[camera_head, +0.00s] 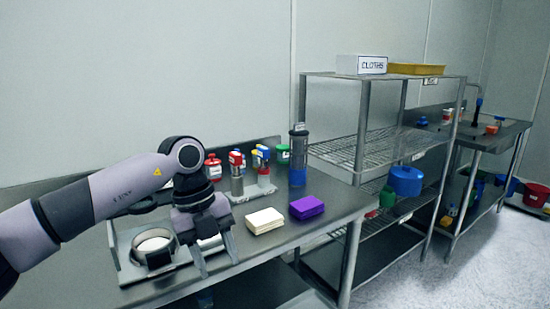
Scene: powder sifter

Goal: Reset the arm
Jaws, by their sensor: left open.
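My left arm comes in from the left, and its gripper (217,262) is open over the front of the steel table (285,240). The two fingers point down and are apart. I see nothing between them. The gripper is just right of a metal tray (125,262) that holds a round ring-like sifter part (153,246) with pale contents. My arm hides part of that tray. My right gripper is not in view.
A cream cloth stack (264,220) and a purple one (306,207) lie right of the gripper. Behind them stand red-topped containers (236,160) and a tall dark cylinder (298,155). A wire shelf (375,150) stands to the right. The table's front right is clear.

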